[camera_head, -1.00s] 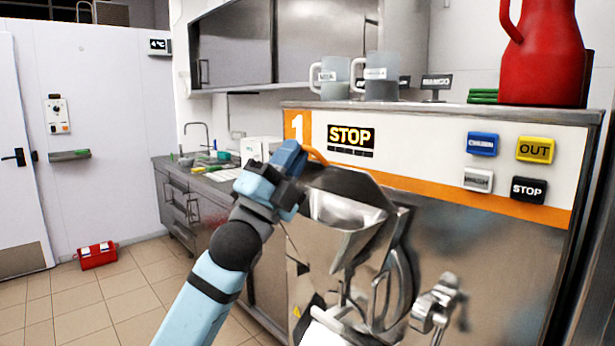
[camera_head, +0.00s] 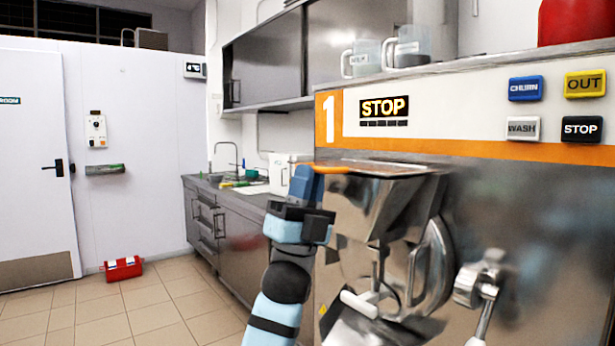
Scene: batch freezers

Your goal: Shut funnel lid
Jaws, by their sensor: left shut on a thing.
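The metal funnel (camera_head: 378,205) is on the front of the freezer marked 1. Its lid (camera_head: 385,169) shows nearly edge-on along the funnel's top, with an orange edge or handle (camera_head: 332,168) at the left. I cannot tell whether a small gap is left between lid and rim. My left gripper (camera_head: 307,182), with blue fingers, is at the lid's left end and shut on the orange handle. The fingertips partly hide the handle. My right gripper is not in view.
A round metal door with a handle (camera_head: 428,270) and a metal lever (camera_head: 481,285) stick out below and right of the funnel. Buttons (camera_head: 523,128) are on the panel above. A counter (camera_head: 240,197) runs behind my left arm. Floor at left is open, with a red case (camera_head: 122,268).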

